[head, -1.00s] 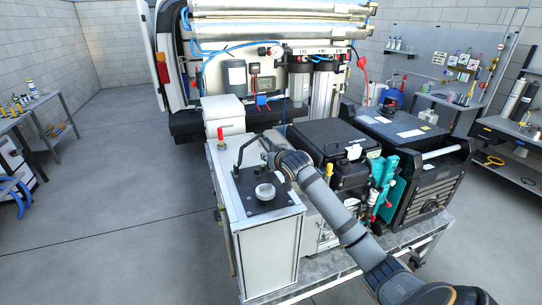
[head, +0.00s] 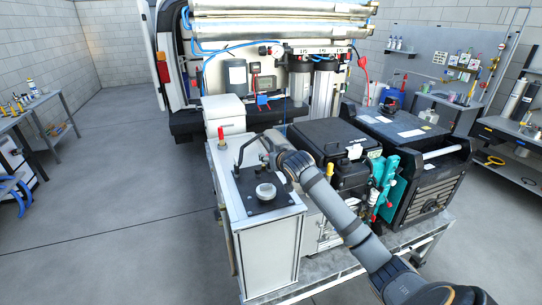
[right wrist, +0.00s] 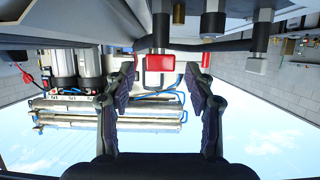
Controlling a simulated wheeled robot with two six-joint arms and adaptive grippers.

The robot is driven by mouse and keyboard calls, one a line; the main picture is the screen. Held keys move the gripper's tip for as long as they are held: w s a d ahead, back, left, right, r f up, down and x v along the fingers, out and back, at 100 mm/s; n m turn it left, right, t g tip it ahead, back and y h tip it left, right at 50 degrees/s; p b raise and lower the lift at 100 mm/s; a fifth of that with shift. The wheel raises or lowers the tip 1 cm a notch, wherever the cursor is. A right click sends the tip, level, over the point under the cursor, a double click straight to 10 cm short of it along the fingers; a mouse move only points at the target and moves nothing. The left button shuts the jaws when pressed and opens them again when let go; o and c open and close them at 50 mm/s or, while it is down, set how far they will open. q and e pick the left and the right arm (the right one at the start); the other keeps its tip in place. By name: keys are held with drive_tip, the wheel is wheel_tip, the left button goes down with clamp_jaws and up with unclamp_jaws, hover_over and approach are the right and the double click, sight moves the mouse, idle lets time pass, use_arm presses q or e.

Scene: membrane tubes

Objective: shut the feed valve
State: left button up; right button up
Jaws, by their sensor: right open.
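My right gripper (head: 268,141) reaches over the back of the white cabinet's dark top plate, beside a bent dark pipe (head: 243,150). It is small and partly hidden by its own wrist in the head view. In the right wrist view, which looks upside down, the right gripper (right wrist: 165,88) is open, with nothing between its fingertips. A red-edged piece (right wrist: 160,62) shows between and beyond the fingers, under a dark stem; it may be the feed valve's handle, but I cannot be sure. A red-capped post (head: 220,134) stands left of the pipe. My left gripper is out of view.
A pale round fitting (head: 265,191) sits on the plate in front of the gripper. A black case (head: 330,138) and teal pump (head: 388,178) stand to the right on the cart. The van (head: 190,120) with metal tubes is behind.

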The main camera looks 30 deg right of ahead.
drive_tip(key=v, duration=0.6)
drive_tip(key=shift+s, duration=0.2)
drive_tip(key=shift+w+a, duration=0.1)
drive_tip(key=shift+a, duration=0.05)
